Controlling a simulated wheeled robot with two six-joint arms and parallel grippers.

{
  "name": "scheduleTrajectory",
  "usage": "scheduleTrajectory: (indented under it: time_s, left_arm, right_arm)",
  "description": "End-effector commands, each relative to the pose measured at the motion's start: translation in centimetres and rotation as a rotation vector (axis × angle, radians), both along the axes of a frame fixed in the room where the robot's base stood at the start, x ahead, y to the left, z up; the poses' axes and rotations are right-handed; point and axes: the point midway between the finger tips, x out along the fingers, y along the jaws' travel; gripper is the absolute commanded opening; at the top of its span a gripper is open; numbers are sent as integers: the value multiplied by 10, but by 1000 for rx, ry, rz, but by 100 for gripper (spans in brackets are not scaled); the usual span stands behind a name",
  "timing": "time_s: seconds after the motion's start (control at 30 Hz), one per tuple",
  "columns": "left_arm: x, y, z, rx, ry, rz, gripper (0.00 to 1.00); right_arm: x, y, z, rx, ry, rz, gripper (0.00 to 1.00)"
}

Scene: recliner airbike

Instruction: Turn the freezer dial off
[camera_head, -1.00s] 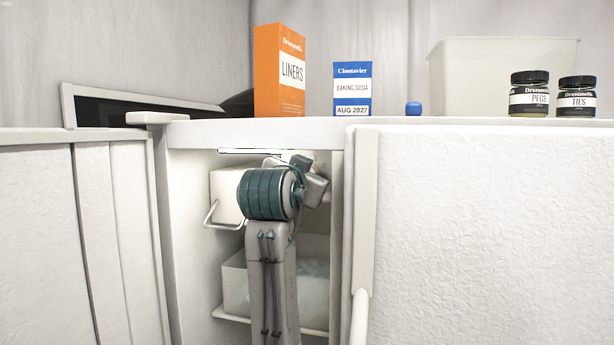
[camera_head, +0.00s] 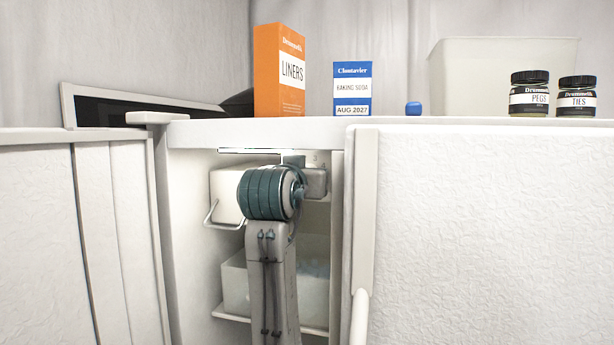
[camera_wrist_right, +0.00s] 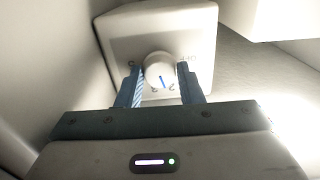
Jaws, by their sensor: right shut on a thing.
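The freezer dial (camera_wrist_right: 160,72) is a round white knob with a blue pointer mark, on a pale square plate (camera_wrist_right: 195,22) with partly legible markings around it. In the right wrist view my right gripper (camera_wrist_right: 160,86) has its two blue fingers on either side of the knob, shut on it. The pointer mark points down and slightly right in that view, near a "2". In the head view my right arm reaches into the open freezer (camera_head: 190,220), and its wrist hides the dial and the fingers. My left gripper is not in view.
Inside the freezer are a compartment with a wire handle (camera_head: 213,216) and a lower white bin (camera_head: 235,285). The door (camera_head: 490,230) stands at the right. On top are an orange liners box (camera_head: 280,95), a baking soda box (camera_head: 352,80), a blue cap (camera_head: 413,108) and two jars.

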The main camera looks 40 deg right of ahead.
Motion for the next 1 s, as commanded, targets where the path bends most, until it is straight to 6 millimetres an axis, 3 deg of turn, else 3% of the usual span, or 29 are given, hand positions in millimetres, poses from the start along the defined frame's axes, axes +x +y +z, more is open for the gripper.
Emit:
scheduleTrajectory:
  time_s: [0.3,0.67,1.0]
  left_arm:
    - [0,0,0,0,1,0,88]
    - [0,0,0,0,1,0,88]
    - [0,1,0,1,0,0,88]
  right_arm:
    - [0,0,-1,-168,201,1,21]
    - [0,0,-2,-194,234,1,21]
    - [0,0,-2,-371,439,1,20]
